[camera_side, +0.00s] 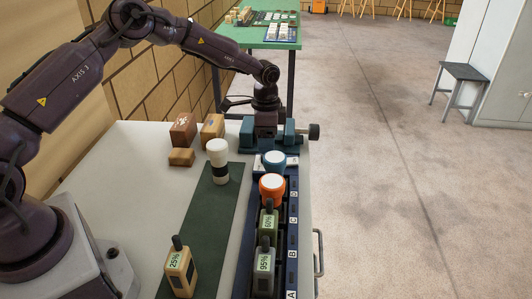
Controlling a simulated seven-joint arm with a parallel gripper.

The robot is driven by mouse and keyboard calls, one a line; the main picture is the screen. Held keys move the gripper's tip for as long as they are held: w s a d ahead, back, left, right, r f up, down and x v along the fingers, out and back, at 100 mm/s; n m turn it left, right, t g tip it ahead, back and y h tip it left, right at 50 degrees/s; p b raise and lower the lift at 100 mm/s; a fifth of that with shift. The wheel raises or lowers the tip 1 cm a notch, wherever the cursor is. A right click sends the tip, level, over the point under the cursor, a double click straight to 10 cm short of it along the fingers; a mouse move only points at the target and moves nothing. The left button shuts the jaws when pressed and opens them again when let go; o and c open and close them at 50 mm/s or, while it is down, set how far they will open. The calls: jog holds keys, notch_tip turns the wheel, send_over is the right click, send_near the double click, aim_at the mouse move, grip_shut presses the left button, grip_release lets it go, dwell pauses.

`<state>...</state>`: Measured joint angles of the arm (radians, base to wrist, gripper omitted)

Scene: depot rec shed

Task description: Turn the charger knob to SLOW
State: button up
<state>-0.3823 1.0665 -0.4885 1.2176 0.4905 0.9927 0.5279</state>
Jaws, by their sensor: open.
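The charger (245,240) is a long dark blue rack along the table's right side, with slots lettered A to D. Two grey-green battery packs, reading 95% (264,265) and 60% (269,220), stand in its near slots. An orange white-topped piece (272,187) and a blue white-topped piece (274,161) stand farther along. I cannot make out which part is the charger knob, or its SLOW mark. My gripper (265,128) is open, pointing down beyond the charger's far end, between teal blocks. Its fingertips are not clear, and nothing is visibly held.
The teal, vise-like body (247,133) has a black round end (314,132) at right. A tan 25% pack (180,268) and a white black-banded canister (217,162) stand on a green mat (208,222). Wooden blocks (183,130) sit behind. White tabletop (125,185) is clear at left.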

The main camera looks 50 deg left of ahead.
jog(key=shift+f, duration=2.35)
